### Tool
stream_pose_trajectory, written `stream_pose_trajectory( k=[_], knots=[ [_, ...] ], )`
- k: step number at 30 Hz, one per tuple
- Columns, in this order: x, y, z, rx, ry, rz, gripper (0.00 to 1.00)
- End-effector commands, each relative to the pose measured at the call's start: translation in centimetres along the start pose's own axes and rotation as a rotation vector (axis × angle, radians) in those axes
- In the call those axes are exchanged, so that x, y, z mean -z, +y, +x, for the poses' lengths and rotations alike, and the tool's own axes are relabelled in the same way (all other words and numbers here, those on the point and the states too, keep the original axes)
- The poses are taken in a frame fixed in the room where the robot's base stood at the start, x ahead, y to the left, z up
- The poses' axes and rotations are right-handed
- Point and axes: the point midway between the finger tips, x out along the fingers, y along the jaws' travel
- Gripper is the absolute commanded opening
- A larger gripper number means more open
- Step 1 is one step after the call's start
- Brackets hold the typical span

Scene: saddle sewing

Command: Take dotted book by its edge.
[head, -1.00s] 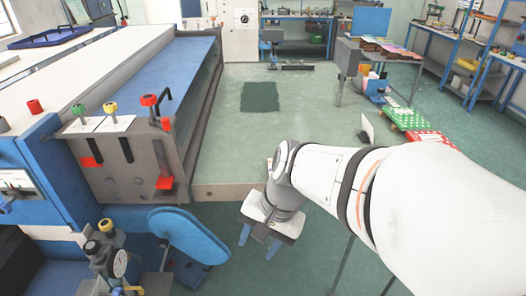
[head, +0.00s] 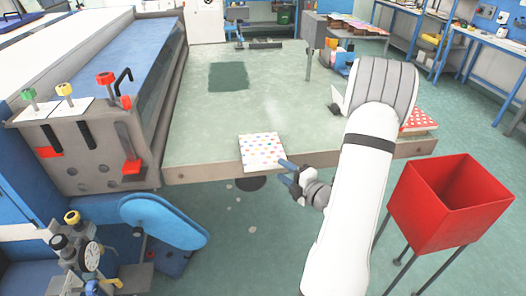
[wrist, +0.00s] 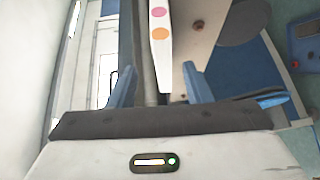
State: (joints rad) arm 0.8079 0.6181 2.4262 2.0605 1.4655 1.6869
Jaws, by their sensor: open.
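The dotted book (head: 261,152), white with small coloured dots, lies at the front edge of the pale green table, its near edge reaching over the rim. My gripper (head: 286,172) is just right of the book's near right corner in the head view, its blue fingers pointing toward it. In the wrist view the book (wrist: 160,42) comes in edge-on from the top, with a pink and an orange dot showing. Its end lies between the two open fingers (wrist: 160,88), with gaps on both sides.
A red open bin (head: 450,205) on thin legs stands at the right. A red dotted item (head: 418,119) lies on the table behind my arm. A machine with a blue padded arm (head: 162,220) is at the left. The table middle (head: 285,95) is clear.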

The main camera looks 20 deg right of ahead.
Motion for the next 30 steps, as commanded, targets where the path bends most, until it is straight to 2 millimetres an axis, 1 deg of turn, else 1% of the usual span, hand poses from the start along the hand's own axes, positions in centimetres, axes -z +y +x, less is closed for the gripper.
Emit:
stream_pose_trajectory(
  k=[8,14,18,21,26,30],
  knots=[
    [0.1,0.0,2.9,-0.001,-0.003,0.009,0.45],
    [0.8,-0.3,5.7,0.001,-0.002,0.008,0.45],
    [0.6,-0.4,7.2,0.001,-0.005,0.007,0.45],
    [0.6,-0.4,7.6,0.000,-0.005,0.007,0.45],
    [0.5,-0.5,7.5,0.000,-0.006,0.006,0.45],
    [0.5,-0.5,7.5,0.000,-0.006,0.006,0.36]
  ],
)
